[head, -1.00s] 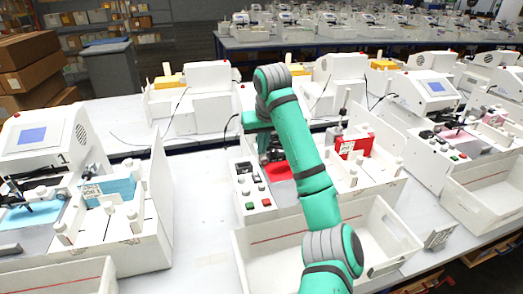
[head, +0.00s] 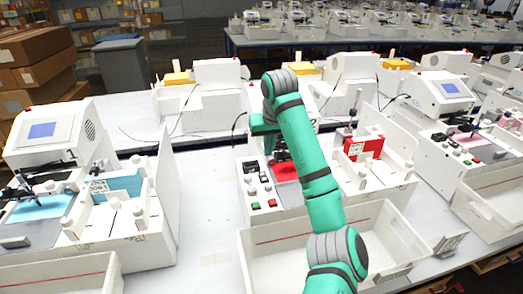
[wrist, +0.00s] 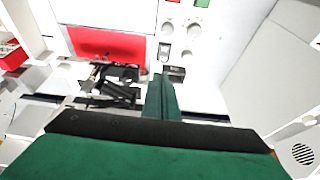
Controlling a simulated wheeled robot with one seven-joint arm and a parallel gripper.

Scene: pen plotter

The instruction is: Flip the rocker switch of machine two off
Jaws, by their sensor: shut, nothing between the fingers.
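Machine two, the middle white plotter (head: 335,180) with red paper on its bed, stands in the head view beyond my arm. Its control panel (head: 257,200) carries knobs, a red button and a green button. A small dark rocker switch (wrist: 165,52) shows on this panel in the wrist view, beside a knob. A wider black block (wrist: 174,74) lies near it, partly behind my fingers. My gripper (wrist: 163,78) is shut and empty, with its tip over the panel close to the rocker. I cannot tell contact or the rocker's position.
A black pen mechanism (wrist: 112,85) and red paper (wrist: 108,43) lie left of my fingers in the wrist view. A white bin (head: 290,240) stands in front of machine two. Another plotter with blue paper (head: 40,208) stands left, with bare table between.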

